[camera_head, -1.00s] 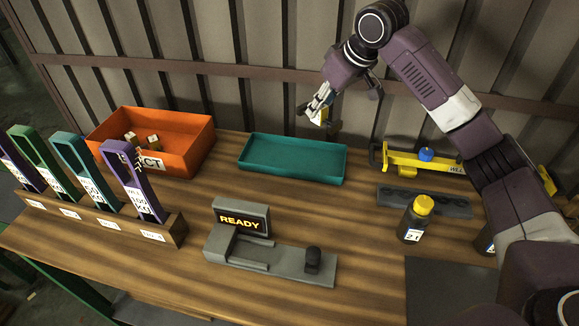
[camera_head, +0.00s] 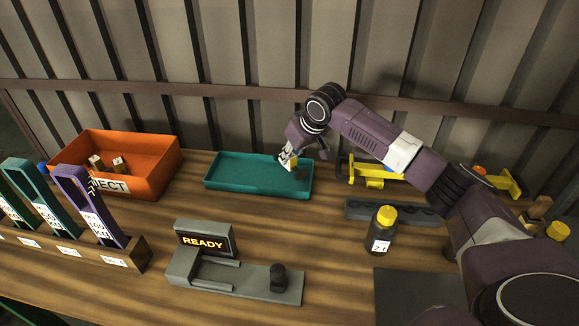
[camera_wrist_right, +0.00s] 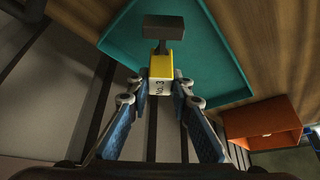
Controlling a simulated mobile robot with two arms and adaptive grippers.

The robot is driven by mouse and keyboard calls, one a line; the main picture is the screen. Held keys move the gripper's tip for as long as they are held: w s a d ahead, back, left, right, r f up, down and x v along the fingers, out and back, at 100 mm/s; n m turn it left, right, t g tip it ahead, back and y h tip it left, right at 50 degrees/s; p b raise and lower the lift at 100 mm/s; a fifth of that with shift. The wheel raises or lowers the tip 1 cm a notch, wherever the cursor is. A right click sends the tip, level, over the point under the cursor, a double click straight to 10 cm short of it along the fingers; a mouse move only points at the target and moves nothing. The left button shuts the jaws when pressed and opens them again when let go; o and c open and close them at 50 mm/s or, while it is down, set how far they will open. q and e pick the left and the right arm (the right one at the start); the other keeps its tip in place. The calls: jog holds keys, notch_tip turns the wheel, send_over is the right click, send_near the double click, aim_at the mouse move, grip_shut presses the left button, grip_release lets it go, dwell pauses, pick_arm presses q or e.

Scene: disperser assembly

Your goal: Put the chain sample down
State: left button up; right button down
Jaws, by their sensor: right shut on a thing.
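The chain sample (camera_wrist_right: 161,66) is a yellow block with a "NO.3" label and a dark grey block at its far end. My right gripper (camera_head: 291,164) is shut on it; the wrist view shows both fingers (camera_wrist_right: 160,88) at the near end of the yellow part. In the head view the sample is small, partly hidden, and over the right end of the teal tray (camera_head: 235,186). The tray (camera_wrist_right: 217,60) lies behind the sample in the wrist view. I cannot tell whether sample and tray touch. My left gripper is not in view.
An orange reject bin (camera_head: 150,179) with small blocks stands left of the tray. A grey "READY" fixture (camera_head: 235,278) is in front. A yellow-capped bottle (camera_head: 381,236), a dark grey rack (camera_head: 390,209) and a yellow frame (camera_head: 358,178) stand to the right. The tray's left part is clear.

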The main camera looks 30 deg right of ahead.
aim_at(292, 164)
jog(key=shift+f, duration=2.35)
jog(key=c, duration=1.7)
grip_release()
jog(key=shift+f, duration=0.15)
jog(key=shift+c, duration=0.2)
jog(key=v, duration=1.2)
jog(key=shift+r, duration=0.2)
